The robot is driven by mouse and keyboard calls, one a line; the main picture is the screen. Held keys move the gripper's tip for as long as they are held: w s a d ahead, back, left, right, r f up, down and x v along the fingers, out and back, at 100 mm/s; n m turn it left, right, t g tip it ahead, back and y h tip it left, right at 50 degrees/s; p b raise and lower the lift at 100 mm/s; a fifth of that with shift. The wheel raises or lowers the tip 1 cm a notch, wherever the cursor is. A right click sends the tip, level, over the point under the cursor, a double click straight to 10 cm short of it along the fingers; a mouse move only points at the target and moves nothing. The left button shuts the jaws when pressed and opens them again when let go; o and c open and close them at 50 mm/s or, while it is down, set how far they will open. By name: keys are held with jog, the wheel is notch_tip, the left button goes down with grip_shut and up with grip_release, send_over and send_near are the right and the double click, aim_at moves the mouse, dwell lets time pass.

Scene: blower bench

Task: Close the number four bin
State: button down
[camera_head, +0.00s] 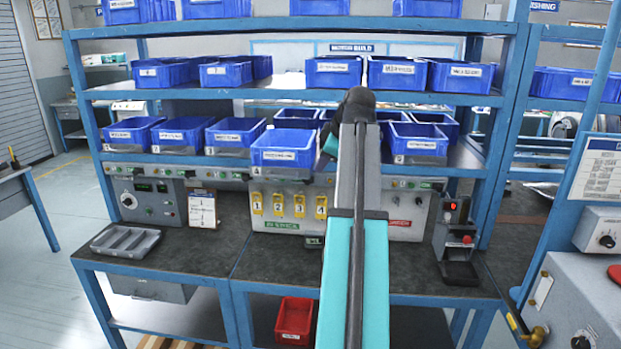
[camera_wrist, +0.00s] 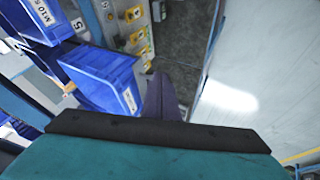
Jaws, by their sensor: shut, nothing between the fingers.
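The number four bin (camera_head: 284,154) is the fourth blue bin from the left on the lower bin shelf. It sticks out past its neighbours over the shelf's front edge. In the wrist view a blue bin (camera_wrist: 100,72), apparently the same one, stands out beside the fingers. My gripper (camera_wrist: 162,98) is shut and empty, close to the bin's front; I cannot tell whether it touches. In the head view my arm hides the fingers and the bin's right neighbour.
Other blue bins (camera_head: 181,133) sit further back along the shelf (camera_head: 180,161). Below are yellow numbered tags (camera_head: 279,204) on a grey panel.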

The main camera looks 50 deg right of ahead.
jog(key=shift+f, duration=0.1)
jog(key=w+d+f+p, duration=0.4)
jog(key=w+d+f, duration=0.1)
jog(key=w+f, duration=0.2)
jog(key=shift+w+d+f, duration=0.2)
jog(key=shift+w+f, duration=0.2)
dwell(0.6)
dwell(0.4)
